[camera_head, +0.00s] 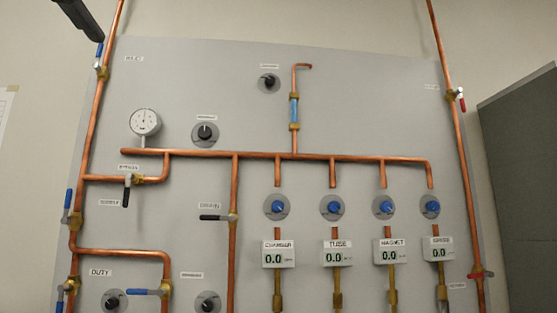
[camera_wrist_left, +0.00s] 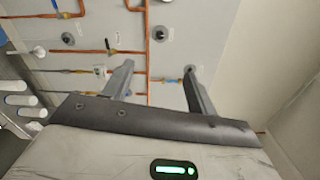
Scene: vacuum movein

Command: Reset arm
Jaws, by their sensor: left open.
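My left gripper (camera_wrist_left: 160,76) is open and empty in the left wrist view, its two dark fingers spread in front of the pipe panel (camera_wrist_left: 90,58). In the head view a dark part of my left gripper (camera_head: 77,20) shows at the top left corner. It appears close to the blue-handled valve (camera_head: 100,52) on the left copper pipe; I cannot tell whether they touch. My right gripper is in neither view.
The grey panel (camera_head: 220,95) carries copper pipes, a round gauge (camera_head: 145,122), blue knobs and several displays reading 0.0 (camera_head: 278,258). A red-handled valve (camera_head: 461,98) is on the right pipe. A dark grey box (camera_head: 525,180) stands at the right. Bare wall lies above.

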